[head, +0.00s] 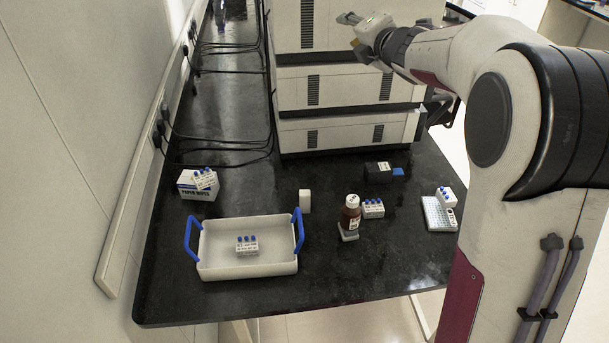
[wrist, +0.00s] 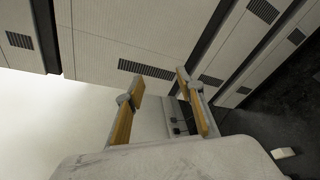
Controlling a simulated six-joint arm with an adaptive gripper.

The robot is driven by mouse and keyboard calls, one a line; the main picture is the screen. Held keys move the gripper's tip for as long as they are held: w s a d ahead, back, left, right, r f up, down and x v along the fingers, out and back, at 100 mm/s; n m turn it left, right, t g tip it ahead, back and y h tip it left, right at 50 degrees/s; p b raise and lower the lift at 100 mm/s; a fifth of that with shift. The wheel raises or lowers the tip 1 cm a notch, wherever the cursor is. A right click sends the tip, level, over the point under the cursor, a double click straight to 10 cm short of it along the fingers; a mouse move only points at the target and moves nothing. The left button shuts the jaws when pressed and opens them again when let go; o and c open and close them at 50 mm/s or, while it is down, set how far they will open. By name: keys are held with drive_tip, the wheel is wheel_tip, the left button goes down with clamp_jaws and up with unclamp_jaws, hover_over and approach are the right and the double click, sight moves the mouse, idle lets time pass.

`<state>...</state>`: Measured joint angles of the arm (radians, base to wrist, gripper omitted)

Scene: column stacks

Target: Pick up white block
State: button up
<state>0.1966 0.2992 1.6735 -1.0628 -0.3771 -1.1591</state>
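A small plain white block (head: 305,200) stands upright on the black bench, just behind the right end of the tray. My gripper (head: 350,19) is raised high in front of the stacked machines, far above and behind the block. In the wrist view my gripper (wrist: 160,80) shows two yellow-padded fingers spread apart with nothing between them. A small white object (wrist: 283,153) lies at the lower right of the wrist view; I cannot tell whether it is the block.
A white tray (head: 205,242) with blue handles holds a vial rack. A brown bottle (head: 351,215) and another rack (head: 373,209) stand right of the block. A wipes box (head: 196,190) is at left, a black box (head: 378,173) behind. Stacked machines (head: 345,134) close off the back.

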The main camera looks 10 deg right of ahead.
drive_tip(key=w+a+f+n+g+y, duration=0.25)
drive_tip(key=w+f+n+y, duration=0.3)
drive_tip(key=f+n, duration=0.3)
drive_tip(key=n+g+y, duration=0.6)
drive_tip(key=n+g, duration=0.6)
drive_tip(key=n, duration=0.7)
approach(305, 201)
wheel_tip(305, 201, up, 2)
drive_tip(key=w+a, duration=0.2)
drive_tip(key=shift+s+a+r+m, duration=0.1)
drive_tip(key=shift+s+a+m, duration=0.05)
drive_tip(key=shift+a+m, duration=0.1)
drive_tip(key=shift+x, duration=1.25)
